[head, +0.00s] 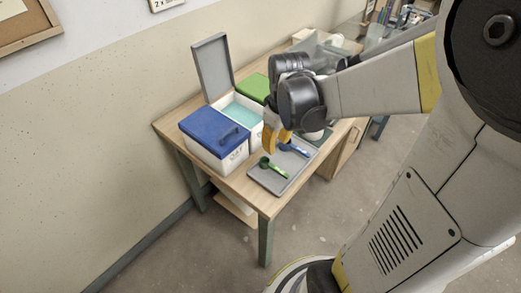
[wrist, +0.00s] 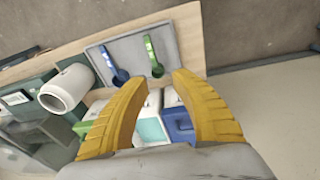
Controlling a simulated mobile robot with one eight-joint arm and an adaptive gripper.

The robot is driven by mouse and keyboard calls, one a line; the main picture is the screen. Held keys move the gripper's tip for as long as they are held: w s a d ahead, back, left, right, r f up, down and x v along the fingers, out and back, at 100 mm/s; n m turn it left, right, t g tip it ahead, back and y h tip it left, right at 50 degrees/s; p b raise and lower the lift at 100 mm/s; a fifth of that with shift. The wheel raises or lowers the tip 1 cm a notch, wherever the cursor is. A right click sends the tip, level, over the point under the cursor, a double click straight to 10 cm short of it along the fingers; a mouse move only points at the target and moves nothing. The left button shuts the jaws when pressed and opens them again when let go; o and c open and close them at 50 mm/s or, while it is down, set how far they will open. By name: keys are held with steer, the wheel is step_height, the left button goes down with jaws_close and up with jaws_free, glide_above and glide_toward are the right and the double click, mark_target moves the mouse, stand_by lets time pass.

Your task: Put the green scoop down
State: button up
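The green scoop (head: 273,167) lies on the grey tray (head: 268,184) near the table's front corner. In the wrist view the green scoop (wrist: 153,55) also lies on the tray (wrist: 107,45), beside the blue scoop (wrist: 118,62). The blue scoop shows in the head view too (head: 293,149). My gripper (wrist: 158,83) is open, its yellow fingers spread with nothing between them. In the head view my gripper (head: 275,140) is over the table, between the buckets and the tray; its exact height is unclear.
A blue-lidded bucket (head: 214,138), an open bucket of turquoise glaze (head: 240,113) with its grey lid (head: 213,66) raised, and a green-lidded bucket (head: 255,87) stand in a row along the table (head: 164,124). A white jar (wrist: 66,90) stands near the tray.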

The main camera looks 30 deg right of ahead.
steer(key=s+a+r+m+t, duration=0.3)
steer(key=s+a+r+t, duration=0.2)
steer(key=a+r, duration=0.4)
steer(key=s+a, duration=0.1)
steer(key=a, duration=0.1)
steer(key=shift+s+a+r, duration=0.25)
steer(key=shift+a, duration=0.05)
stand_by(0.3)
